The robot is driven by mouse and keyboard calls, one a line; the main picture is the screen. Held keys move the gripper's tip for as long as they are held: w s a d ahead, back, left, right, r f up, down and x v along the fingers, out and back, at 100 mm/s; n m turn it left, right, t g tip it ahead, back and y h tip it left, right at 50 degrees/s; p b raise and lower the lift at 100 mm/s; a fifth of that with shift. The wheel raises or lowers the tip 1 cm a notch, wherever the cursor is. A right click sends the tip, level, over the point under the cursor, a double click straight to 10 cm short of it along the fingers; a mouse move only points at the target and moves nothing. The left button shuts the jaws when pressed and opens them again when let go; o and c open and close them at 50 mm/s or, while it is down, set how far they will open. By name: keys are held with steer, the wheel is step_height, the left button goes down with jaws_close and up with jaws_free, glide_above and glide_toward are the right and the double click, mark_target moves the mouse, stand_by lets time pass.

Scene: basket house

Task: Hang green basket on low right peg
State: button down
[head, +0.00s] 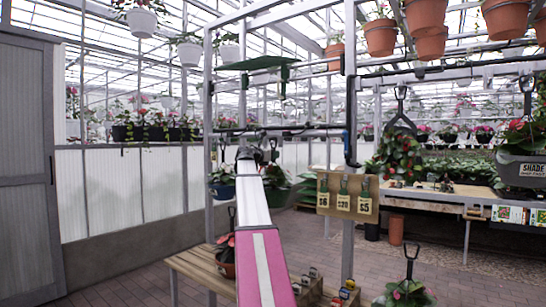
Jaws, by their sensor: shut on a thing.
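My arm reaches up from the bottom centre, and my gripper (257,148) is at its far end, just below a horizontal rail (300,131). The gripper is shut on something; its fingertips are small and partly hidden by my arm. A dark green basket (277,190) with leaves shows just right of my arm, below the gripper, partly hidden by the arm. It appears to be what I hold; its handle is not clear. A blue basket (222,190) shows left of my arm. I cannot tell which peg is the low right one; the rail ends near a grey post (350,110).
A wooden price board (347,205) is right of the arm. A wooden bench (205,275) with a potted plant stands below. Terracotta pots (381,37) hang at upper right. A black-handled basket (405,292) is at lower right. Brick floor shows between the benches.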

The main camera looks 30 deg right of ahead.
steer(key=shift+w+d+r, duration=0.1)
steer(key=shift+d, duration=0.05)
steer(key=shift+w+d, duration=0.2)
steer(key=shift+d, duration=0.3)
steer(key=shift+d+f, duration=0.15)
steer(key=shift+f, duration=0.45)
stand_by(0.7)
steer(key=shift+w+f, duration=0.1)
steer(key=shift+f, duration=0.15)
stand_by(0.3)
steer(key=c, duration=1)
jaws_free()
steer(key=shift+f, duration=0.1)
